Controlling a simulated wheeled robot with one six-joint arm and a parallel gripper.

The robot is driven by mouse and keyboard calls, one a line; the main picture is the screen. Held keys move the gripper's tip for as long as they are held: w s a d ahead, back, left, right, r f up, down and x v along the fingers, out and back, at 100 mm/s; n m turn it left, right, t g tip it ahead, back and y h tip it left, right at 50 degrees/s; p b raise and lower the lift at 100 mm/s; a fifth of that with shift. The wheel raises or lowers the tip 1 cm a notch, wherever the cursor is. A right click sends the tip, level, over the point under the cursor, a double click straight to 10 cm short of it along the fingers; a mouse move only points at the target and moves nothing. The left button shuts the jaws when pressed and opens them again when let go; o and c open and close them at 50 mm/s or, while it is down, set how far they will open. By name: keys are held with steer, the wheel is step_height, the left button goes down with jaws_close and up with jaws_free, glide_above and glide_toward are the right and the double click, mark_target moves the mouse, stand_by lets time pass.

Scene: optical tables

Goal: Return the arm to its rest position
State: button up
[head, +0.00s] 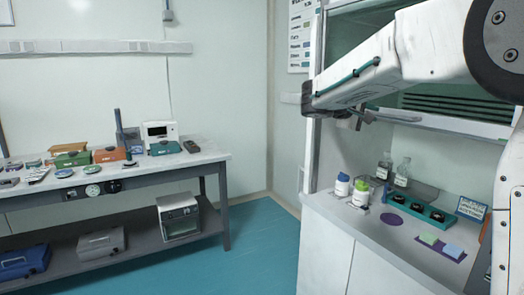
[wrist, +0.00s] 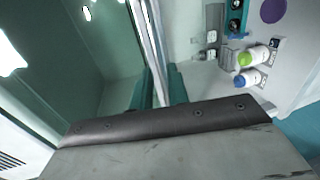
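My gripper (head: 358,119) hangs at the end of my raised white arm, in front of the fume hood and above its work surface. It is small and dark in the head view. In the wrist view, two teal fingers (wrist: 160,88) show beyond the grey gripper body, with a gap between them. The arm reaches leftward from the upper right of the head view.
Below on the hood counter (head: 345,212) are a blue-capped bottle (head: 342,185), a green-capped bottle (head: 361,192), clear bottles (head: 402,172) and a teal rack (head: 425,207). A laboratory bench (head: 120,178) stands left. Teal floor (head: 262,240) between them is clear.

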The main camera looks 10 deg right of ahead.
steer(key=s+a+f+m+g+y, duration=0.1)
steer(key=s+f+g+y, duration=0.15)
steer(key=s+f, duration=0.35)
steer(key=s+a+f+g+y, duration=0.1)
steer(key=s+a+f+y, duration=0.15)
steer(key=s+f, duration=0.35)
steer(key=s+a+f+m+y, duration=0.1)
steer(key=s+a+f+y, duration=0.1)
steer(key=s, duration=0.7)
steer(key=s+a+f+m+y, duration=0.1)
steer(key=s+a+f+y, duration=0.2)
steer(key=s+a, duration=0.3)
steer(key=s+a+f+m+y, duration=0.1)
steer(key=s+a+f+y, duration=0.2)
steer(key=s, duration=1.1)
steer(key=shift+a+f+y, duration=0.2)
steer(key=shift+a+y, duration=0.3)
steer(key=shift+y, duration=0.3)
steer(key=shift+g, duration=0.25)
